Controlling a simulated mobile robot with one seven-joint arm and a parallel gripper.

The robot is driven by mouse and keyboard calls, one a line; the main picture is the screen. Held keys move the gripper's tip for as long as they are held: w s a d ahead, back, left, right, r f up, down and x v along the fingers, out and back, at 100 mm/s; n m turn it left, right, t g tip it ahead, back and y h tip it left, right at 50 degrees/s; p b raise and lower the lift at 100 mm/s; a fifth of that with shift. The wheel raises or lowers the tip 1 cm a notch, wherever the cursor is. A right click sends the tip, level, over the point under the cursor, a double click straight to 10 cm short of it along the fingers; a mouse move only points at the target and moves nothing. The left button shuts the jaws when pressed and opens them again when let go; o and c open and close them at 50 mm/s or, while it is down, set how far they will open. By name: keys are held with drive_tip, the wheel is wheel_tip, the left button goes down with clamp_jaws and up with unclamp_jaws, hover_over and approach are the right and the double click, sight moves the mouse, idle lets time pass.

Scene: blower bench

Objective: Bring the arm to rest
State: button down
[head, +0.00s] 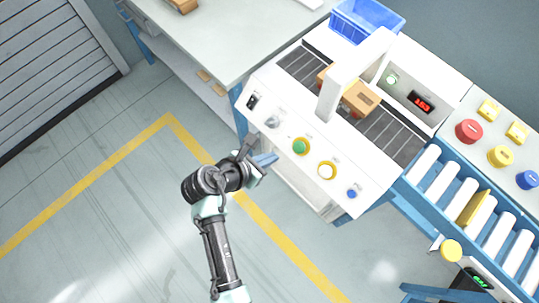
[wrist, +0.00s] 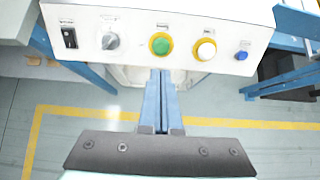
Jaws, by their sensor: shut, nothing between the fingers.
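My gripper (head: 262,157) is at the end of my arm, in front of the machine's control panel in the head view. In the wrist view its two blue fingers (wrist: 160,98) lie together, shut and empty. They point toward the panel's lower edge, below the green button (wrist: 160,44). I cannot tell the exact gap between the fingertips and the machine (head: 318,165). My arm reaches up from the bottom of the head view, bent at the wrist.
The panel has a white button (head: 327,171), a blue button (head: 352,194) and a black switch (head: 252,101). A cardboard box (head: 359,98) sits on the machine's belt. A roller conveyor (head: 461,196) stands at right, a workbench (head: 222,38) at upper left. Open floor (head: 110,220) lies left.

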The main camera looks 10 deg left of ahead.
drive_tip(key=shift+w, duration=0.1)
idle(0.5)
drive_tip(key=w+r+m+t+y, duration=0.2)
drive_tip(key=w+r+m+t, duration=0.35)
drive_tip(key=r, duration=1.05)
drive_tip(key=w+r+m+t+y, duration=0.25)
drive_tip(key=w+r+m, duration=0.65)
drive_tip(key=r, duration=0.7)
wheel_tip(320, 180, up, 19)
drive_tip(key=s+d+m+t, duration=0.2)
drive_tip(key=s+m+t, duration=0.1)
drive_tip(key=m+t, duration=0.3)
drive_tip(key=s+d+r+m+t, duration=0.1)
drive_tip(key=s+r+m+t, duration=0.2)
drive_tip(key=s+r, duration=0.3)
drive_tip(key=s+d+r+m+t, duration=0.2)
drive_tip(key=s+r+m, duration=0.3)
drive_tip(key=r, duration=0.7)
drive_tip(key=shift+s+r+t+y, duration=0.3)
drive_tip(key=shift+s+t, duration=0.3)
drive_tip(key=shift+s, duration=0.6)
